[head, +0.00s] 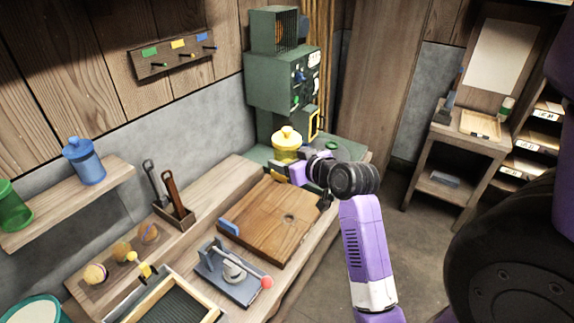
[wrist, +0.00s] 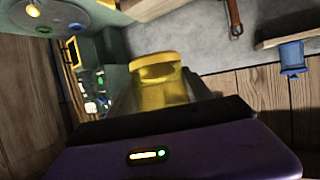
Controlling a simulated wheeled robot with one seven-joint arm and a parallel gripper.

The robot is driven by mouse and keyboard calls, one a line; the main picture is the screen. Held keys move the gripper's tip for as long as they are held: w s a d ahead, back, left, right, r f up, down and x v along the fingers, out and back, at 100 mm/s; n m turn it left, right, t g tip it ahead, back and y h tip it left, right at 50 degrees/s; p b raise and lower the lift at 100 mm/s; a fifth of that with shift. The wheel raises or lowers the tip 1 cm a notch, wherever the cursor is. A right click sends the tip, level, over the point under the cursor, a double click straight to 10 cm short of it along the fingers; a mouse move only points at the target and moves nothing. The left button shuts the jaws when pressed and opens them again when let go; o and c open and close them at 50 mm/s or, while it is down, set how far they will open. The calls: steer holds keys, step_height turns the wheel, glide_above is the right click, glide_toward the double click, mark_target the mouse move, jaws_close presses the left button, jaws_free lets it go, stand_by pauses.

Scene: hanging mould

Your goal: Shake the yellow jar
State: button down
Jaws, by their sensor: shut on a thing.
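The yellow jar (head: 286,143) is a see-through yellow jar with a knobbed lid. In the head view it is at the end of my arm, near the green machine, and appears upright. My gripper (head: 281,172) is shut on the yellow jar, its fingers partly hidden by the wrist. In the wrist view the yellow jar (wrist: 163,85) shows just beyond the dark edge of my gripper, and its lower part is hidden. I cannot tell whether its base touches the surface below.
A green machine (head: 279,80) stands behind the jar. A wooden board (head: 272,222) lies on the bench in front. A blue jar (head: 83,160) and a green jar (head: 13,205) stand on the left shelf. A lever press (head: 232,272) sits at the bench's front.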

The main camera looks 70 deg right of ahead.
steer(key=shift+f, duration=0.1)
step_height(320, 180, down, 7)
steer(key=b, duration=0.4)
steer(key=shift+b, duration=0.4)
step_height(320, 180, up, 7)
steer(key=p, duration=0.4)
steer(key=shift+p, duration=0.4)
step_height(320, 180, down, 7)
steer(key=b, duration=0.4)
steer(key=shift+b, duration=0.4)
step_height(320, 180, up, 7)
steer(key=p, duration=0.4)
steer(key=shift+p, duration=0.35)
